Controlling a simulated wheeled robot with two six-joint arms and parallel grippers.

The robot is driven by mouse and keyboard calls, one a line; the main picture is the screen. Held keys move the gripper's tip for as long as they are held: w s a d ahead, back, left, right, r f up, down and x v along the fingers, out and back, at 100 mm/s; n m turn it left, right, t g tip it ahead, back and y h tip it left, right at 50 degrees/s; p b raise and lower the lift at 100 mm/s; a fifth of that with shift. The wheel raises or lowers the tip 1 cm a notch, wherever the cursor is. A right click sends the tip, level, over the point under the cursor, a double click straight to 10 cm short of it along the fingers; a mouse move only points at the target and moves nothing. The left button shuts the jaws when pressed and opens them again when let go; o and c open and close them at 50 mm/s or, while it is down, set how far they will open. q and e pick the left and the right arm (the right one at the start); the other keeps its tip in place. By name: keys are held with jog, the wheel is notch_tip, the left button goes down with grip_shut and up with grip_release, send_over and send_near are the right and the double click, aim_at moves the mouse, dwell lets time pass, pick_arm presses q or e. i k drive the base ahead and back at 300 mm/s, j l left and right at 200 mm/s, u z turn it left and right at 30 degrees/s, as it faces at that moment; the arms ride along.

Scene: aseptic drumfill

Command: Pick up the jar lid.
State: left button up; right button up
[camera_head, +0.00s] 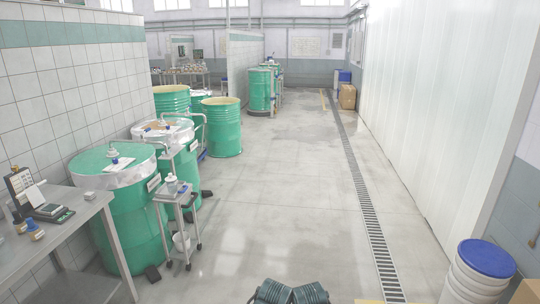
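I cannot clearly pick out a jar lid in the head view. Small jar-like items (34,231) stand at the front of the grey bench (62,240) on the left, one with a blue part and tan content. A small pale container (171,181) stands on the top shelf of the small steel trolley (178,198); whether it has a lid on is too small to tell.
Green drums (130,215) with plastic-wrapped tops line the left wall, and more open drums (222,126) stand behind. A scale (48,212) sits on the bench. A white bucket with a blue lid (486,259) stands at the right. The floor in the middle is clear, with a drain grate (367,200).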

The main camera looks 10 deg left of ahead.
aim_at(170, 178)
jog(key=i+z, duration=0.2)
jog(key=i, duration=1.6)
jog(key=i+u, duration=0.35)
jog(key=i+l+u, duration=0.3)
jog(key=i, duration=0.2)
jog(key=i+l+u, duration=0.95)
jog(key=u, duration=0.15)
jog(key=i+l+u, duration=0.2)
jog(key=l+u, duration=0.15)
